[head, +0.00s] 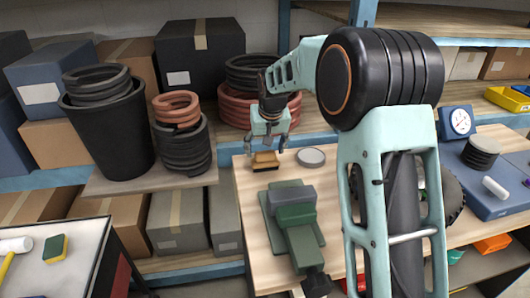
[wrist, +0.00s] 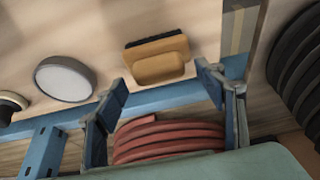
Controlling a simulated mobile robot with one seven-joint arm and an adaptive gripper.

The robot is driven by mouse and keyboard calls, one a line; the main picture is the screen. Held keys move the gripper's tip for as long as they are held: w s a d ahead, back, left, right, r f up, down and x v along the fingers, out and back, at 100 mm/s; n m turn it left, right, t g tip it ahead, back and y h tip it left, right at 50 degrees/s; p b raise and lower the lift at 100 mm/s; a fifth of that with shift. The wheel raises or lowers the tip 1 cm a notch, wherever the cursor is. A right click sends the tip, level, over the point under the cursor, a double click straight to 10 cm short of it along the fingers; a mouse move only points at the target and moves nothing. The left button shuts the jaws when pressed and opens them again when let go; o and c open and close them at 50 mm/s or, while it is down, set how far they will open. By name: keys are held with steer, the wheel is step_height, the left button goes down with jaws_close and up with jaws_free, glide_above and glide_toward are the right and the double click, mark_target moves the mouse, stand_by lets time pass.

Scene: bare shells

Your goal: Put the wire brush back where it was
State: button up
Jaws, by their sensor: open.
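The wire brush (head: 265,163), a tan-orange block with a dark bristle strip, lies on the wooden workbench (head: 248,215) near its back left corner. In the wrist view the brush (wrist: 158,62) shows just beyond the gap between my fingertips, with its dark strip on the upper side. My gripper (head: 267,146) is open and empty, close above the brush. In the wrist view its two fingers (wrist: 163,90) are spread apart, with the brush between their lines but not visibly touched.
A round grey-topped tin (head: 311,157) stands just right of the brush. A green vise (head: 295,220) sits in front. Coiled red hoses (head: 235,108) and a black bucket (head: 108,130) are on the shelf behind and left. A yellow-green sponge (head: 55,249) lies on the left cabinet.

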steer(key=a+v, duration=0.1)
steer(key=v, duration=0.9)
steer(key=shift+d, duration=0.45)
steer(key=shift+s+r, duration=0.15)
